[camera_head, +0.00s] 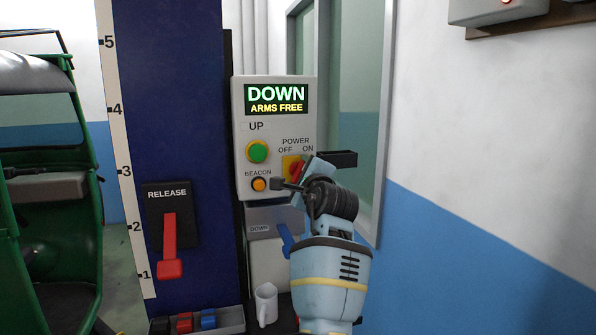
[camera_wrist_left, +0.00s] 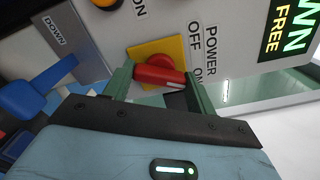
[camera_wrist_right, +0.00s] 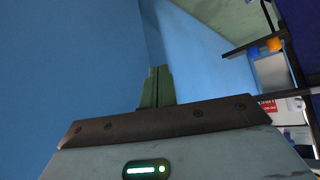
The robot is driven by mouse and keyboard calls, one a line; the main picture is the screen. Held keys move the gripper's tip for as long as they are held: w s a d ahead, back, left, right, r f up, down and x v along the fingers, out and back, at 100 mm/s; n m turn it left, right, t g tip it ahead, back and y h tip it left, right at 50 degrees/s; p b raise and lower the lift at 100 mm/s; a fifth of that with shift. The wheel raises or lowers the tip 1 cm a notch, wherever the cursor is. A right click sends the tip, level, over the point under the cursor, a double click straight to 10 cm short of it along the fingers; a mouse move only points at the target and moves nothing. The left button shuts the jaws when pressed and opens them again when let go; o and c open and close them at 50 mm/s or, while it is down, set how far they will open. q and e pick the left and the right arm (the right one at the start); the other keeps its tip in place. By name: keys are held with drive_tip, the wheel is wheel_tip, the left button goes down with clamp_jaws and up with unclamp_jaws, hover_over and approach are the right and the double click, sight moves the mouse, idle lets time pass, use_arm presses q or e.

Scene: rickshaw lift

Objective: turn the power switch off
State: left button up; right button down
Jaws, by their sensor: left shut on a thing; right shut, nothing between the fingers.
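The power switch is a red knob (camera_wrist_left: 160,72) on a yellow plate, on the front of the grey control box (camera_head: 240,130). The knob also shows partly in the head view (camera_head: 295,167), mostly hidden by my left gripper (camera_head: 298,180). In the left wrist view the two green fingers of this gripper (camera_wrist_left: 160,88) stand one on each side of the knob, shut on it. The white mark on the knob lies toward the ON label. The display reads DOWN, ARMS FREE. My right gripper (camera_wrist_right: 157,88) is shut and empty, in front of a blue surface.
A green UP button (camera_head: 257,151) and an orange beacon button (camera_head: 259,184) sit left of the switch. A red release lever (camera_head: 169,245) is on the blue column. A green rickshaw (camera_head: 50,185) is at left.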

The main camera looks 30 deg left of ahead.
use_arm(q)
drive_tip(key=shift+r+n, duration=0.25)
drive_tip(key=shift+n, duration=0.65)
drive_tip(key=shift+f+n, duration=0.15)
drive_tip(key=shift+n, duration=2.7)
drive_tip(key=shift+f+n, duration=0.1)
drive_tip(key=shift+n, duration=2.75)
use_arm(e)
drive_tip(key=shift+d+r, duration=0.15)
drive_tip(key=shift+d, duration=0.05)
use_arm(q)
drive_tip(key=shift+r+n, duration=0.1)
drive_tip(key=shift+n, duration=0.2)
drive_tip(key=o, duration=1)
use_arm(e)
drive_tip(key=shift+d, duration=0.2)
